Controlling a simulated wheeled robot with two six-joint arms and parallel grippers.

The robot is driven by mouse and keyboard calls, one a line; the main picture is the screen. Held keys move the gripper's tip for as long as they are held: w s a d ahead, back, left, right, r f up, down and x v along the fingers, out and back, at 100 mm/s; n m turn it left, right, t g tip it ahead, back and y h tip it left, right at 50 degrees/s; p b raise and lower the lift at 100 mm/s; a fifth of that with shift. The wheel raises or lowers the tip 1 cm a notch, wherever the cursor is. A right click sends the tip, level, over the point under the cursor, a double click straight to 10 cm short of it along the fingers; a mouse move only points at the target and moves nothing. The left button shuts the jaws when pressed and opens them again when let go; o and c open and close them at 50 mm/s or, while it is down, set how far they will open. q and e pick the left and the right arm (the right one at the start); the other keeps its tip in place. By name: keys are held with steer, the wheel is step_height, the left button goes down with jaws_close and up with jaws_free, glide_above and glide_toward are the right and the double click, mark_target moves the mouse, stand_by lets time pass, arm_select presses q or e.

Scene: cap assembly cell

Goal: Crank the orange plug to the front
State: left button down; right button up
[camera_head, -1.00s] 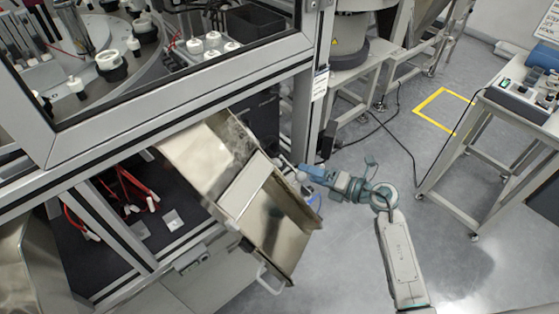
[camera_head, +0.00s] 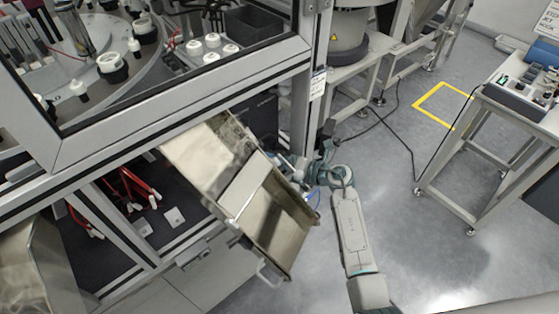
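I cannot make out an orange plug in this view. My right arm comes in from the bottom right, and its wrist is beside the right edge of the metal chute (camera_head: 225,170). My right gripper (camera_head: 297,172) is close to the machine's lower corner, near the chute's upper right side. It is small and partly hidden there, so I cannot see whether its fingers are open or shut, or whether they touch anything. My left gripper is not in view.
The machine frame (camera_head: 180,122) with its glazed upper part fills the left. The chute, with a handle (camera_head: 268,274), juts out over the floor.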

steer(key=c, duration=1)
steer(key=shift+m+y+p, duration=0.5)
steer(key=shift+m+y, duration=0.1)
steer(key=shift+m, duration=0.6)
steer(key=shift+f+m+t+y+p, duration=0.1)
steer(key=shift+m+t+y+p, duration=0.35)
steer(key=shift+m, duration=1.25)
steer(key=shift+g+y, duration=0.25)
steer(key=shift+y, duration=0.1)
steer(key=o, duration=1)
